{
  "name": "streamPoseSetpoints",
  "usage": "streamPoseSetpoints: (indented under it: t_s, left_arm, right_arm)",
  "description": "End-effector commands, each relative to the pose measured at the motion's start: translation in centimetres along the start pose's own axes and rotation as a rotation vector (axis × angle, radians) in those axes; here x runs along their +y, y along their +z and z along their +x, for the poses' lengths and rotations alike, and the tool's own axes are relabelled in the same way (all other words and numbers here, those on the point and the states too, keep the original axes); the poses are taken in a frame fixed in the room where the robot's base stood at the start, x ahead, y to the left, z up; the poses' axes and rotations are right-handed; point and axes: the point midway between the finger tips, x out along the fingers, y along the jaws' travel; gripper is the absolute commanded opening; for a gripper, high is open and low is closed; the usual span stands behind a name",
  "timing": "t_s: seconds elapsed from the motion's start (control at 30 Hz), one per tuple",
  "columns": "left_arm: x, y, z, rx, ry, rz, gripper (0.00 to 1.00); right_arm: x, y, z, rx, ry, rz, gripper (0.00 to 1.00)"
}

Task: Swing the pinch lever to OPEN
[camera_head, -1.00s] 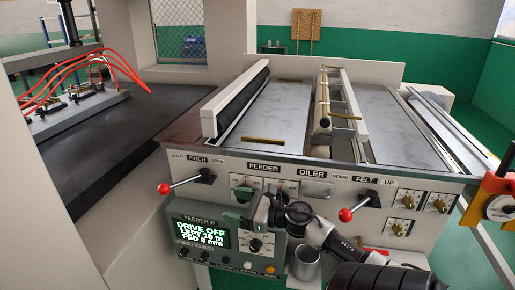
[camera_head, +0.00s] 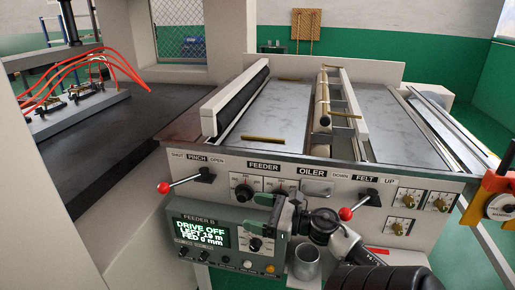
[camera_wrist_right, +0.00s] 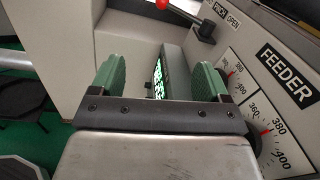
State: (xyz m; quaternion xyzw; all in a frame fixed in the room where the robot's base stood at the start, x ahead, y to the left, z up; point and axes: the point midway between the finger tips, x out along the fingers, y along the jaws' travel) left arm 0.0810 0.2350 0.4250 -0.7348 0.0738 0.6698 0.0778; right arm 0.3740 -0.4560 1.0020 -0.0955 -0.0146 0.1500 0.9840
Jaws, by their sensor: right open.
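The pinch lever (camera_head: 185,182) is a thin rod with a red ball knob on a black pivot, on the machine's front panel. It points left and slightly down, knob toward the SHUT side of its label. Its knob (camera_wrist_right: 165,4) and pivot show at the top of the right wrist view. My right gripper (camera_head: 272,205) is right of the lever and apart from it, in front of the panel by the FEEDER dials. In the right wrist view my right gripper (camera_wrist_right: 160,78) is open, its green pads apart with nothing held. My left gripper is not in view.
A grey display box (camera_head: 205,235) reading DRIVE OFF stands below the lever, close to my right gripper. A second red-knobbed lever (camera_head: 347,213), for FELT, is to the right. A metal cup (camera_head: 306,262) is below my right gripper. The space just around the pinch knob looks clear.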

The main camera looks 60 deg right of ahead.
Motion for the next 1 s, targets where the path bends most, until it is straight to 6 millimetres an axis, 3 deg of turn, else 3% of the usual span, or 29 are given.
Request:
streamPoseSetpoints:
  t_s: [0.47, 1.0]
  left_arm:
    - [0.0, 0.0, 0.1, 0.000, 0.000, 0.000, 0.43]
    - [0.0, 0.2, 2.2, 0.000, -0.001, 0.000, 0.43]
  right_arm:
    - [0.0, -0.1, -0.2, 0.000, -0.001, 0.001, 0.77]
    - [0.0, -0.1, -7.2, 0.000, -0.001, 0.001, 0.77]
